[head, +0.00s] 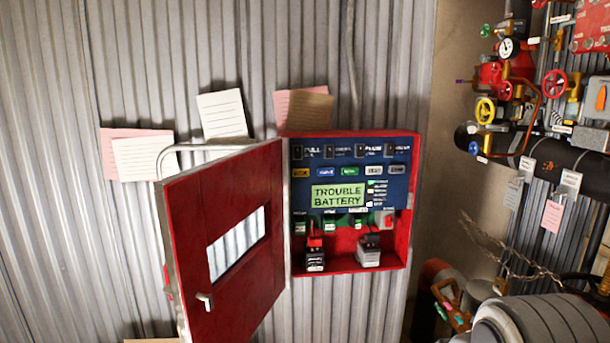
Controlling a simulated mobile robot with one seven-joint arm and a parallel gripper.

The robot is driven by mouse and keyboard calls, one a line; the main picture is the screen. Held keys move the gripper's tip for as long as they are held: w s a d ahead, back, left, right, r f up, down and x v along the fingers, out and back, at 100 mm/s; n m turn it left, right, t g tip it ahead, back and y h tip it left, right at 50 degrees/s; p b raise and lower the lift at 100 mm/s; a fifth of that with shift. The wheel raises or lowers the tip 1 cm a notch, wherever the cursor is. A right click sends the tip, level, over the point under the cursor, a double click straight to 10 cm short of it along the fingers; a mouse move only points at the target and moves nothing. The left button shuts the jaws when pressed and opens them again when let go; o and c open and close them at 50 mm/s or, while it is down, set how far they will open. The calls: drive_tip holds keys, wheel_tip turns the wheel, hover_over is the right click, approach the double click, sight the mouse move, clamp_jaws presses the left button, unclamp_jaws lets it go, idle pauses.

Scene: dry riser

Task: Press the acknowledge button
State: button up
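A red alarm panel box (412,200) is mounted on the corrugated wall, with its red door (190,235) swung open to the left. Its blue face (405,155) carries a green display (338,195) reading "TROUBLE BATTERY". Above the display is a row of small buttons: a yellow one (300,172), a blue one (325,171), a green one (349,171) and two pale ones (374,170). Their labels are too small to read, so I cannot tell which is the acknowledge button. My gripper is not in view.
Red and yellow valve wheels (486,110) and pipes fill the right side. A chain (515,262) hangs below them. The open door has a handle (205,300) and stands out from the wall left of the panel. Paper sheets (222,114) are on the wall above.

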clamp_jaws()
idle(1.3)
